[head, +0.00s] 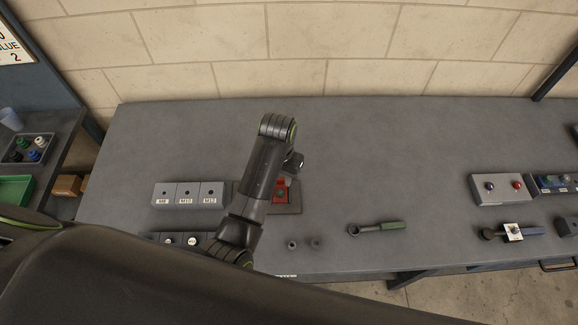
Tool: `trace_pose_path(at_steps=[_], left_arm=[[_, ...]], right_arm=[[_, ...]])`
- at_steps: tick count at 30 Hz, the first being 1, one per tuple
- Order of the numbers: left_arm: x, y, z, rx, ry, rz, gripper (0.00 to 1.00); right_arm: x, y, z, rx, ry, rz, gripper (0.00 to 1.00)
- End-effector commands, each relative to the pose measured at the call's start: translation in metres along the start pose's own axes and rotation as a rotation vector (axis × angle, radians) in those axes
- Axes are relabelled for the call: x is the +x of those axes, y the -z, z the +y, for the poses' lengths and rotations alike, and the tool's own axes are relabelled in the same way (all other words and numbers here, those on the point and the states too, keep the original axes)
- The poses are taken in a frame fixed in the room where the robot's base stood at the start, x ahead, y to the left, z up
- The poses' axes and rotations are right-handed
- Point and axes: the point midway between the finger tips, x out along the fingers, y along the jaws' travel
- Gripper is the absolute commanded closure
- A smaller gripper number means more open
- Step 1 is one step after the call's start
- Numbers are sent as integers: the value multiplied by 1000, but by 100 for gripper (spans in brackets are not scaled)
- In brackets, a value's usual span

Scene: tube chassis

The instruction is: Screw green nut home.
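My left arm comes in from the lower left and bends over the bench. Its gripper (287,180) points down over a red block (281,195) on a dark grey plate (293,208). The arm's links cover the left part of the plate. A small greenish spot shows on the red block, too small to tell whether it is the green nut. The fingertips are small and partly hidden, so I cannot tell whether they are open or hold anything. My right gripper is not in view.
Grey blocks labelled M8, M10 and M12 (187,194) stand left of the plate. Two small dark rings (315,242) and a green-handled wrench (378,228) lie to the right. The back of the bench (400,140) is clear.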

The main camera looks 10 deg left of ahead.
Motion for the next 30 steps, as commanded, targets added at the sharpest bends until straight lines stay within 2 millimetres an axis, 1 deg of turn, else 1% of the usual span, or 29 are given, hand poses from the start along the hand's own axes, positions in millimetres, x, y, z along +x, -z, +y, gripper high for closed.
trace_pose_path(at_steps=[3,8,13,17,21,25,30], left_arm=[[5,-6,-2,52,1,-1,68],[12,-7,-2,66,2,-1,68],[29,-7,-2,64,2,-4,68],[44,-7,-2,63,2,-4,68],[61,-7,-2,63,2,-2,68],[70,-7,-2,63,2,-1,68],[74,-6,-2,55,2,0,68]], right_arm=[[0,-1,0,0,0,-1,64],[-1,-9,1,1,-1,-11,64],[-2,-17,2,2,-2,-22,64],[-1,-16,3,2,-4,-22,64],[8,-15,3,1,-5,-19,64],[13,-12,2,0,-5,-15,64],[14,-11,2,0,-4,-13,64]])
